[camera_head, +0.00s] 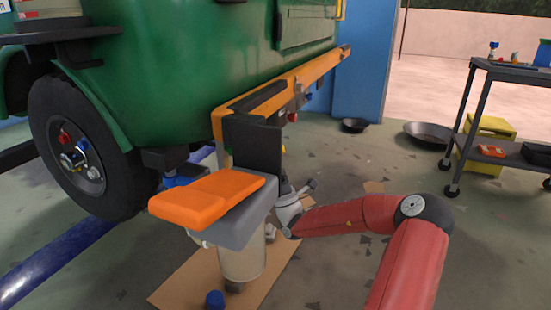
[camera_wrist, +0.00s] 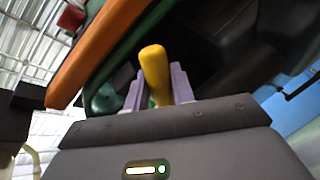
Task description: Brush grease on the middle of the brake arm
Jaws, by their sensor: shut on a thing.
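In the wrist view my gripper (camera_wrist: 156,84) has its two pale purple fingers on either side of a yellow handle (camera_wrist: 154,68). It is shut on this handle, which sticks out beyond the fingertips toward the dark underside of the vehicle. The handle's far part and any bristles cannot be made out. In the head view my red arm reaches left, and its grey wrist is beside the dark panel at the vehicle's rear corner. The fingers and handle are hidden there. I cannot pick out the brake arm in either view.
The green vehicle (camera_head: 190,70) has an orange side rail (camera_head: 300,75) and a black wheel (camera_head: 85,150). An orange pad (camera_head: 205,197) on a grey block stands close left of my wrist. A dark cart (camera_head: 510,72) stands right. Pans (camera_head: 428,130) lie on the floor; open floor lies between.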

